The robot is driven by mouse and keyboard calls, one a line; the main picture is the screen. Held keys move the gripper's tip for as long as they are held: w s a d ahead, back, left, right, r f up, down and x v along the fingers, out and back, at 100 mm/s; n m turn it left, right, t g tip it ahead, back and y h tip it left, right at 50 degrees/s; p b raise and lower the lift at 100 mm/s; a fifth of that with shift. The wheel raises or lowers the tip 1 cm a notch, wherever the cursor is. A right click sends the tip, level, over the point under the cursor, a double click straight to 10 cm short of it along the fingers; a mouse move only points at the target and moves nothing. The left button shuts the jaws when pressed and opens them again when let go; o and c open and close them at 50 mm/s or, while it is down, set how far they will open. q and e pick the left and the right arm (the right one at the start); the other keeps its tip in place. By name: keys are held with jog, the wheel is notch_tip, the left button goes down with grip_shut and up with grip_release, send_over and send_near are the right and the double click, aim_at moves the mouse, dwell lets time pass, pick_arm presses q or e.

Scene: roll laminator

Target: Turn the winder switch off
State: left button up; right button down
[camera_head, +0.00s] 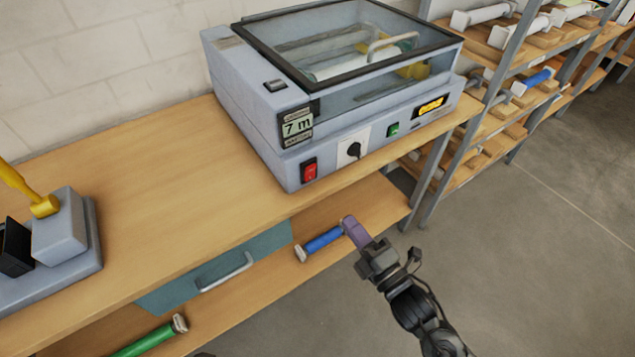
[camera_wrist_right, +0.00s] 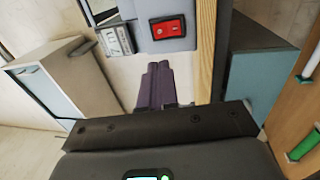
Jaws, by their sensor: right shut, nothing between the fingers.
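The laminator (camera_head: 255,135) sits on the bench against the wall. Its front has a red rocker switch (camera_head: 310,170), a black rotary knob (camera_head: 354,150) and a green button (camera_head: 393,129). I cannot tell from any label which one is the winder switch. My right gripper (camera_head: 350,228) has purple fingers, is shut and empty, and is in front of and below the front panel, apart from it. In the right wrist view, the red switch (camera_wrist_right: 167,28) shows beyond the shut fingers (camera_wrist_right: 157,72). My left gripper is not in view.
The bench top (camera_head: 150,175) is clear left of the laminator. A grey device with a yellow lever (camera_head: 60,228) stands at the left. A teal drawer (camera_head: 215,270) hangs below, with a blue roll (camera_head: 322,240) on the lower shelf. Shelving (camera_head: 490,95) stands at the right.

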aim_at(310, 171)
jog(key=b+x, duration=0.2)
jog(key=x, duration=1.2)
jog(key=shift+a, duration=0.1)
jog(key=shift+r, duration=0.1)
